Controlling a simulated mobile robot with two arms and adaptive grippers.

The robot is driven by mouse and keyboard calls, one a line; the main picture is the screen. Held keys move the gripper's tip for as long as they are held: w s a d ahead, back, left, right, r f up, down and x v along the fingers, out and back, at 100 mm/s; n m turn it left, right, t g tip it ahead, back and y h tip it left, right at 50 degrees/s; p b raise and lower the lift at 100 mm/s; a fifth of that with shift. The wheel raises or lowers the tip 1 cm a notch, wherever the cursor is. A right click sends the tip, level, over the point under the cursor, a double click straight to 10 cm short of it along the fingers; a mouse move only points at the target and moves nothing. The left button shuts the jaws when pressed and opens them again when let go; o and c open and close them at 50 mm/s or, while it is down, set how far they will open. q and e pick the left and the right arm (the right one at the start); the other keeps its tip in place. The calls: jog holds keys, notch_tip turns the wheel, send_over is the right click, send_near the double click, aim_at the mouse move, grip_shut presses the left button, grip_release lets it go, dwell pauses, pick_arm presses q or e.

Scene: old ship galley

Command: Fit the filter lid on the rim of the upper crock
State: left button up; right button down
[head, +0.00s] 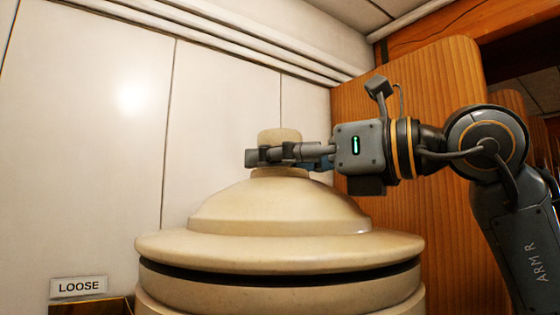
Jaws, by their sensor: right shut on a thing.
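The filter lid (280,208) is a cream dome with a wide flange and a round knob (279,136) on top. My right gripper (272,155) comes in from the right and is shut on the knob. The lid is over the upper crock (280,294), a cream round vessel whose top shows at the bottom edge. A dark band runs between the flange and the crock. I cannot tell whether it is an open gap or a seal, or whether the lid touches the rim. The lid looks about level. My left gripper is out of view.
A small sign (79,286) reading "LOOSE" stands at the lower left above a wooden edge. White wall panels (85,130) stand behind. A wooden panel (420,85) rises behind my right arm. Pipes run along the top of the wall.

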jog(key=shift+f+b, duration=0.35)
jog(key=shift+f, duration=0.05)
jog(key=c, duration=0.6)
grip_release()
jog(key=shift+c, duration=0.2)
jog(key=shift+o, duration=1)
jog(key=shift+s, duration=0.2)
jog(key=shift+w+f, duration=0.1)
jog(key=shift+f, duration=0.1)
jog(key=shift+d+r, duration=0.1)
jog(key=shift+d, duration=0.3)
jog(key=v, duration=1.1)
jog(key=shift+s, duration=0.4)
